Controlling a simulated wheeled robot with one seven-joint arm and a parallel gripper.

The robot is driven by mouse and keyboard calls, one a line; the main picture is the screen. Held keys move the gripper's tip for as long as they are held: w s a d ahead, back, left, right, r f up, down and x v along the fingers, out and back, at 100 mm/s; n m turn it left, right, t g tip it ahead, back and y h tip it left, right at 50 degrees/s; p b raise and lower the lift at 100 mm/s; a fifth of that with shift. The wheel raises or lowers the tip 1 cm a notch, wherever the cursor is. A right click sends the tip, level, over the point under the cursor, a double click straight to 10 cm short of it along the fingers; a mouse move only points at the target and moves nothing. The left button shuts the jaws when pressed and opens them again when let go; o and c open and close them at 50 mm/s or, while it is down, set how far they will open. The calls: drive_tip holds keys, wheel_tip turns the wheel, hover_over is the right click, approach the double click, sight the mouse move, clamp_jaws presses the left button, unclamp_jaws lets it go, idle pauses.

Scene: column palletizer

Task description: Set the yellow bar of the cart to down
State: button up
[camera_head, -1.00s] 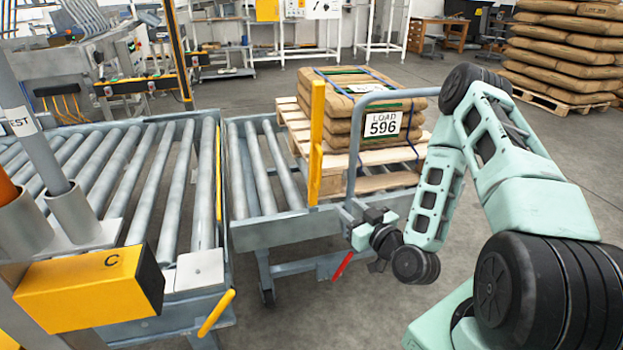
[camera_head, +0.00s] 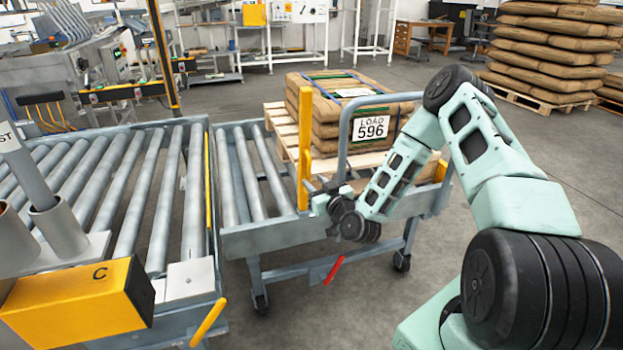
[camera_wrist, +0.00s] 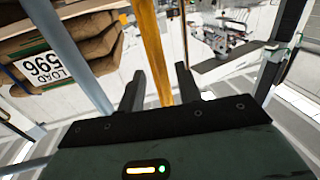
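The cart (camera_head: 262,237) is a grey roller frame with a pallet load on it. Its yellow bar (camera_head: 305,140) stands upright at the cart's near edge. My gripper (camera_head: 312,190) is beside the lower part of this bar, partly hidden by my wrist. In the wrist view, my gripper (camera_wrist: 160,88) is open, and the yellow bar (camera_wrist: 152,45) runs up between its two dark fingers. Neither finger is clearly pressed on the bar.
A grey tube handle (camera_head: 343,130) rises just right of the bar. The load of sacks marked 596 (camera_head: 371,127) is behind it. A red lever (camera_head: 334,270) hangs below. A roller conveyor (camera_head: 130,190) with a yellow box marked C (camera_head: 75,302) stands left.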

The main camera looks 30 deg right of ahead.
drive_tip(key=shift+w+d, duration=0.1)
drive_tip(key=shift+w, duration=1.15)
clamp_jaws()
